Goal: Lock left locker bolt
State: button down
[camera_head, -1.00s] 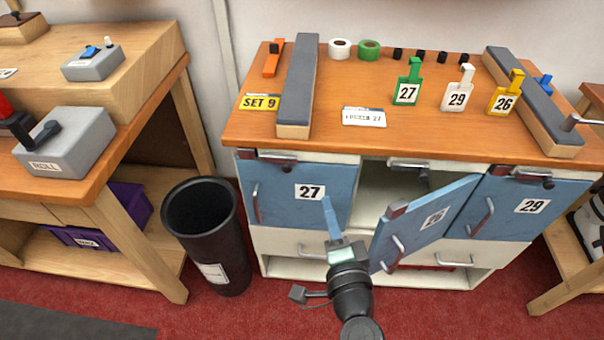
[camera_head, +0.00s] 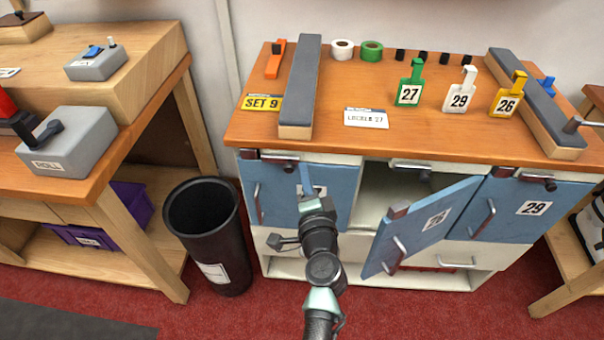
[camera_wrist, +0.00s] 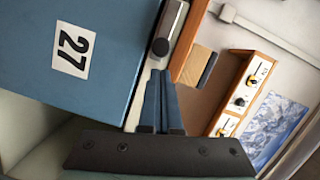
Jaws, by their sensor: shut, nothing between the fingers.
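The left locker door (camera_head: 262,195), blue and numbered 27, is closed. Its bolt (camera_head: 277,157) runs along the cabinet's top edge, a metal plate with a dark slide and a dark round knob (camera_head: 289,167). In the wrist view the bolt (camera_wrist: 173,22) and knob (camera_wrist: 160,47) show above my fingertips. My gripper (camera_head: 305,170) is shut and empty, with its blue fingers in front of the door's upper right part. In the wrist view my gripper (camera_wrist: 160,78) points at the knob, close below it in the picture; I cannot tell whether it touches.
The middle door (camera_head: 420,225), numbered 26, stands open to the right of my arm. The right door (camera_head: 510,208), numbered 29, is closed. A black bin (camera_head: 208,235) stands left of the cabinet. The bench top (camera_head: 345,140) carries numbered tags and a grey-topped bar (camera_head: 300,80).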

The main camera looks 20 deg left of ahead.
aim_at(276, 158)
jog(key=shift+s+a+f, duration=0.1)
jog(key=shift+a+f, duration=0.05)
jog(key=shift+a, duration=0.2)
jog(key=a, duration=0.1)
jog(key=s+a, duration=0.1)
jog(key=a, duration=0.3)
jog(key=shift+s+p, duration=0.25)
jog(key=shift+p, duration=0.05)
jog(key=shift+d, duration=0.1)
